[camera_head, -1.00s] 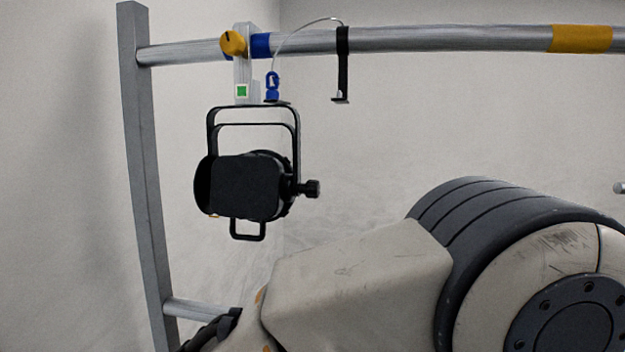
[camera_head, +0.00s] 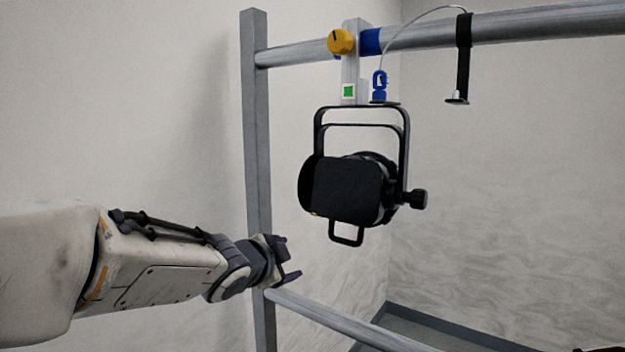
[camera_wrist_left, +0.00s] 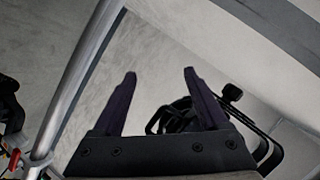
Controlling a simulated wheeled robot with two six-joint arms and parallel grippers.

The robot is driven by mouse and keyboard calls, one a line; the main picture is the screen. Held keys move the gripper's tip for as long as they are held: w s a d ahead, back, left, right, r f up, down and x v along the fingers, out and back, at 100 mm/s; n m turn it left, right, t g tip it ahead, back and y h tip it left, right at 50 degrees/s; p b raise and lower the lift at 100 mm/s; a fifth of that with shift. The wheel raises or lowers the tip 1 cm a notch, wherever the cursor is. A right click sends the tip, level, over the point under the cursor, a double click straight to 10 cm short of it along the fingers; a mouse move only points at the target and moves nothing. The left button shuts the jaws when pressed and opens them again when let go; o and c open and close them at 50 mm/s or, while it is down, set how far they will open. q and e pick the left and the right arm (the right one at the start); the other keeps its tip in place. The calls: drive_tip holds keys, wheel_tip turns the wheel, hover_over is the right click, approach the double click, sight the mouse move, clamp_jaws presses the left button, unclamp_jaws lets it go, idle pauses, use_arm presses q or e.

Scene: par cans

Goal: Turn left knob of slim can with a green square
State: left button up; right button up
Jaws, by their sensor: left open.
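The slim can (camera_head: 345,190) is a black lamp hanging by its yoke from a clamp with a green square (camera_head: 348,91). A black knob (camera_head: 415,199) sticks out on its right; no knob shows on its left in the head view. My left gripper (camera_head: 288,262) is open and empty, below and left of the can, apart from it. In the left wrist view the open fingers (camera_wrist_left: 160,73) show with nothing between them. A black yoke (camera_wrist_left: 272,155) and a knob (camera_wrist_left: 232,92) show beyond the right finger, partly hidden; which knob it is I cannot tell. My right gripper is out of view.
A grey post (camera_head: 257,130) stands behind my left gripper. An upper pipe (camera_head: 545,24) carries the clamp, its yellow knob (camera_head: 340,41) and a black strap (camera_head: 464,45). A lower pipe (camera_head: 345,322) runs below. Space between gripper and can looks clear.

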use_arm(q)
drive_tip(key=w+a+r+m+t+h, duration=0.2)
drive_tip(key=w+r+m+h, duration=0.45)
drive_tip(key=r+m, duration=0.35)
drive_tip(key=p+x, duration=0.1)
drive_tip(key=x, duration=0.2)
drive_tip(key=r+p+x, duration=0.1)
drive_tip(key=p+x, duration=0.1)
drive_tip(key=x, duration=0.1)
drive_tip(key=r+p+x, duration=0.1)
drive_tip(key=x, duration=0.2)
drive_tip(key=shift+w+d+f+p, duration=0.2)
drive_tip(key=shift+w+d+p, duration=0.25)
drive_tip(key=shift+w, duration=0.15)
clamp_jaws()
